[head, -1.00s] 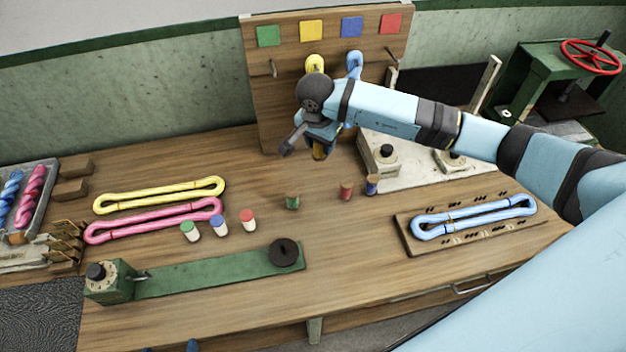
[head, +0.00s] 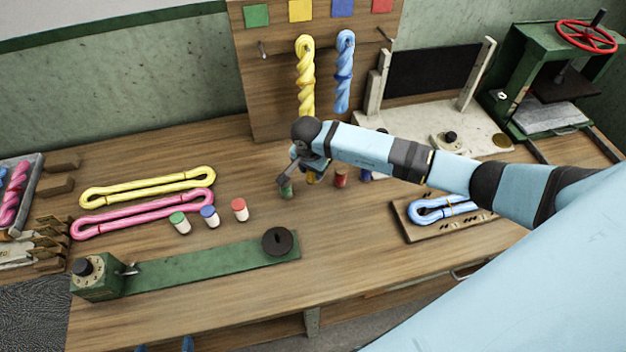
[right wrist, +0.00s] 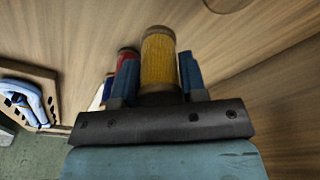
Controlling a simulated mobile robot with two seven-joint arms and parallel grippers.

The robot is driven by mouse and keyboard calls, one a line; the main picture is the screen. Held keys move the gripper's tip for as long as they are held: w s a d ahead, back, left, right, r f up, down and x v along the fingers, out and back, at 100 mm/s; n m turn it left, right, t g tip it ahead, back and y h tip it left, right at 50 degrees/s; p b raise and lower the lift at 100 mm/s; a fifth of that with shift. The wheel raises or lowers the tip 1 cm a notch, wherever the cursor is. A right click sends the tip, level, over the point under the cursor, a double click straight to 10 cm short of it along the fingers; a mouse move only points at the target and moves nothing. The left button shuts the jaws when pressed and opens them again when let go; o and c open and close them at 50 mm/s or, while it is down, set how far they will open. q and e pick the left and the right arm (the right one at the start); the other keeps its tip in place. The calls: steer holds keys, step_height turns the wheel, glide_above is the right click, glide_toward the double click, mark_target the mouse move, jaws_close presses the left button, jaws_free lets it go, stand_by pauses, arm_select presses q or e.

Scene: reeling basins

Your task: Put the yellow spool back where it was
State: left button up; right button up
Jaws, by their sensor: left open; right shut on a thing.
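The yellow spool (head: 311,178) is held in my right gripper (head: 304,175), low over the table between the green spool (head: 287,192) and the red spool (head: 340,178). I cannot tell whether its base touches the table. The right wrist view shows the yellow spool (right wrist: 159,62) between the two blue fingers, with the red spool (right wrist: 126,55) just behind. The blue spool (head: 365,175) is partly hidden behind my right arm. Only two blue fingertips of my left gripper (head: 166,347) show at the bottom edge, apart and empty.
A board with a hanging yellow skein (head: 305,80) and blue skein (head: 344,75) stands behind. Three capped bobbins (head: 209,216) stand left, near a green winder (head: 200,268). A tray with a light-blue skein (head: 425,212) lies right, under my arm. Table front centre is clear.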

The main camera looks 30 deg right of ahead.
mark_target(313, 179)
step_height(313, 179, down, 3)
steer(key=shift+s+f+b, duration=0.1)
steer(key=shift+b, duration=0.75)
steer(key=shift+f, duration=0.4)
steer(key=shift+r, duration=0.1)
steer(key=shift+f+b, duration=0.25)
steer(key=shift+b, duration=0.15)
steer(key=o, duration=0.9)
steer(key=shift+r, duration=0.1)
steer(key=shift+r, duration=0.1)
